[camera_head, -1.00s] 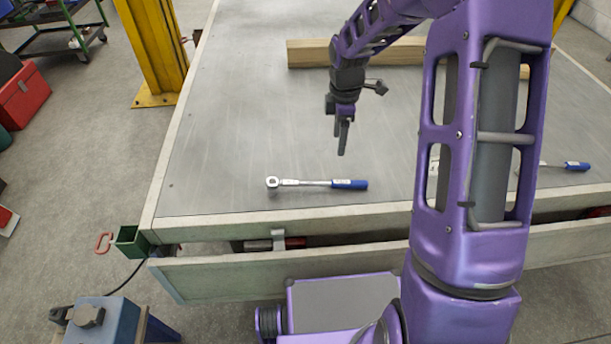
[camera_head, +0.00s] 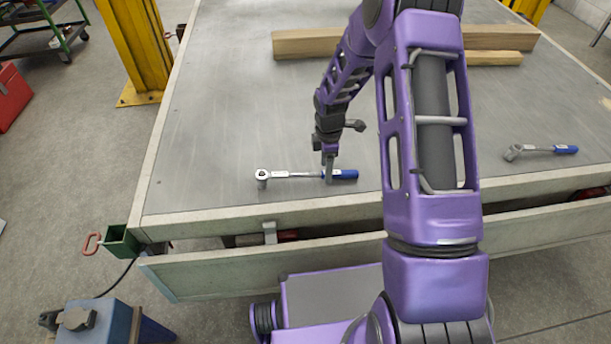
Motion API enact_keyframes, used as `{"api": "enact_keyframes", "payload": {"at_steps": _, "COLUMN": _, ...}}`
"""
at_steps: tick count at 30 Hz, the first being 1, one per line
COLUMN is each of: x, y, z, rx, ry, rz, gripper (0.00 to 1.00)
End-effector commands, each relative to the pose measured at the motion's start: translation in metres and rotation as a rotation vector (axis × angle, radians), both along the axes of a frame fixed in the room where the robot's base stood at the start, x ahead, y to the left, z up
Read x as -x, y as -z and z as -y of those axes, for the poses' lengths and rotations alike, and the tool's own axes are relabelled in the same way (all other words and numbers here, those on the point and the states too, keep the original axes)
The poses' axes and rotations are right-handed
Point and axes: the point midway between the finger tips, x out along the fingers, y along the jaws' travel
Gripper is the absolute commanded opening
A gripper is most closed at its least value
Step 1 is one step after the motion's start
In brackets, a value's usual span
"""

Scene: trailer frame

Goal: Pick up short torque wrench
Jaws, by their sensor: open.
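A torque wrench (camera_head: 291,174) with a silver ratchet head and blue handle lies on the grey table top near its front edge. A second blue-handled wrench (camera_head: 538,149) lies to the right; it looks shorter in the picture. I cannot tell for sure which one is the short wrench. My gripper (camera_head: 329,178) points down at the left wrench, where its shaft meets the blue handle. The fingers overlap the wrench in the picture and hide a small part of it. The jaws are open. Whether they straddle or touch the wrench is unclear.
The table (camera_head: 222,110) is mostly clear around the wrenches. Wooden beams (camera_head: 308,43) lie across its back. A yellow post (camera_head: 137,45) stands at left. A green bracket (camera_head: 122,241) sticks out at the front left corner. A blue box (camera_head: 95,323) stands on the floor.

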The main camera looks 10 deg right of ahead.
Motion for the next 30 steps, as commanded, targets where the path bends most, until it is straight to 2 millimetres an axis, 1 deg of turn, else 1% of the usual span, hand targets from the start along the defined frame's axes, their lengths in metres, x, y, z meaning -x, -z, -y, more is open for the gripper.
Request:
{"api": "enact_keyframes", "payload": {"at_steps": 1, "x": -0.001, "y": 0.010, "z": -0.001, "rx": 0.000, "ry": -0.001, "rz": -0.001, "gripper": 0.68}}
{"api": "enact_keyframes", "payload": {"at_steps": 3, "x": 0.000, "y": 0.019, "z": -0.001, "rx": -0.001, "ry": -0.001, "rz": -0.002, "gripper": 0.68}}
{"api": "enact_keyframes", "payload": {"at_steps": 6, "x": -0.001, "y": 0.025, "z": 0.000, "rx": 0.000, "ry": -0.001, "rz": 0.000, "gripper": 0.68}}
{"api": "enact_keyframes", "payload": {"at_steps": 13, "x": -0.001, "y": 0.027, "z": 0.000, "rx": 0.000, "ry": -0.001, "rz": 0.001, "gripper": 0.68}}
{"api": "enact_keyframes", "payload": {"at_steps": 14, "x": -0.001, "y": 0.027, "z": 0.000, "rx": 0.000, "ry": -0.001, "rz": 0.001, "gripper": 0.66}}
{"api": "enact_keyframes", "payload": {"at_steps": 15, "x": -0.001, "y": 0.026, "z": 0.000, "rx": 0.000, "ry": -0.001, "rz": 0.001, "gripper": 0.58}}
{"api": "enact_keyframes", "payload": {"at_steps": 20, "x": -0.001, "y": 0.026, "z": 0.000, "rx": 0.000, "ry": -0.001, "rz": 0.001, "gripper": 0.30}}
{"api": "enact_keyframes", "payload": {"at_steps": 24, "x": -0.001, "y": 0.026, "z": 0.000, "rx": 0.000, "ry": -0.001, "rz": 0.001, "gripper": 0.04}}
{"api": "enact_keyframes", "payload": {"at_steps": 25, "x": -0.001, "y": 0.026, "z": 0.000, "rx": 0.000, "ry": -0.001, "rz": 0.001, "gripper": 0.00}}
{"api": "enact_keyframes", "payload": {"at_steps": 30, "x": -0.001, "y": 0.026, "z": 0.000, "rx": 0.000, "ry": -0.001, "rz": 0.001, "gripper": 0.00}}
